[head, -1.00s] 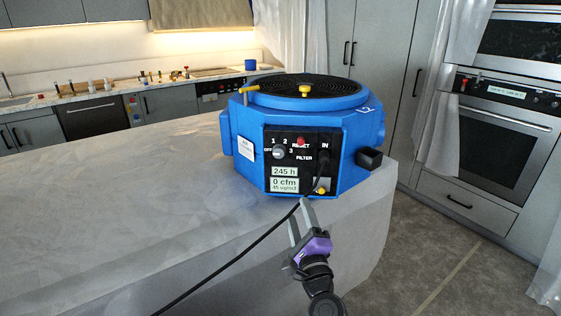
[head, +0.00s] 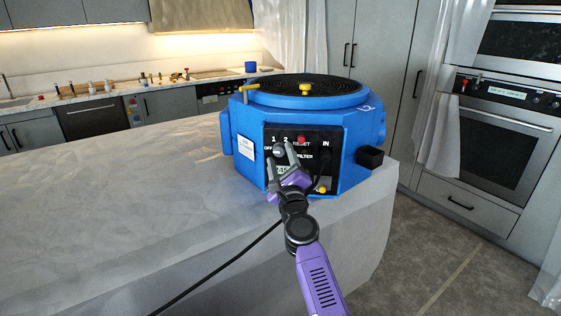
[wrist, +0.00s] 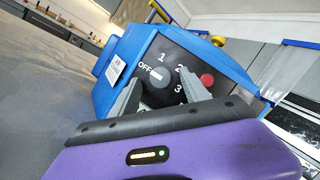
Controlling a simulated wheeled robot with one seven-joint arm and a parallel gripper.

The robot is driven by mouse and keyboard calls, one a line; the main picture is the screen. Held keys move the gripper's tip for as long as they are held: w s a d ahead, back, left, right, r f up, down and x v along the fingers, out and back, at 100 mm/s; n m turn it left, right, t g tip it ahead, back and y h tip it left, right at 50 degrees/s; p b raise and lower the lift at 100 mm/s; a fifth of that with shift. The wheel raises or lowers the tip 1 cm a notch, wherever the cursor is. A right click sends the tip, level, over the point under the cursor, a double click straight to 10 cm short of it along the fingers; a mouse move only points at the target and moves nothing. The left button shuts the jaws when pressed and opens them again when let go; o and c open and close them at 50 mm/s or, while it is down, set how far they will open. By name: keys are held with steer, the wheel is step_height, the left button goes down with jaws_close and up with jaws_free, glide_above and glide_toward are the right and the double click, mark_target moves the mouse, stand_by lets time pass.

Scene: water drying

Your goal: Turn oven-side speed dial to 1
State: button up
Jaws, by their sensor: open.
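The blue machine (head: 345,150) stands on the covered counter, and its black control panel faces me. The grey speed dial (head: 278,150) is on the panel's left, marked OFF, 1, 2 and 3. In the wrist view the dial (wrist: 157,77) shows a white pointer line lying toward OFF. My gripper (head: 282,158) is in front of the panel with its fingers apart, close to the dial. In the wrist view the dial appears between the two fingers (wrist: 160,92); I cannot tell whether they touch it. My gripper hides the lower panel displays in the head view.
A red button (head: 301,140) is right of the dial, also showing in the wrist view (wrist: 207,79). A black cable (head: 215,267) runs over the counter (head: 130,210). A black box (head: 370,157) sticks out from the machine's right side. The counter's left is clear.

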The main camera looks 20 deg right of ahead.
steer(key=shift+w+r, duration=0.1)
steer(key=shift+w, duration=0.15)
jaws_close()
steer(key=shift+b, duration=0.35)
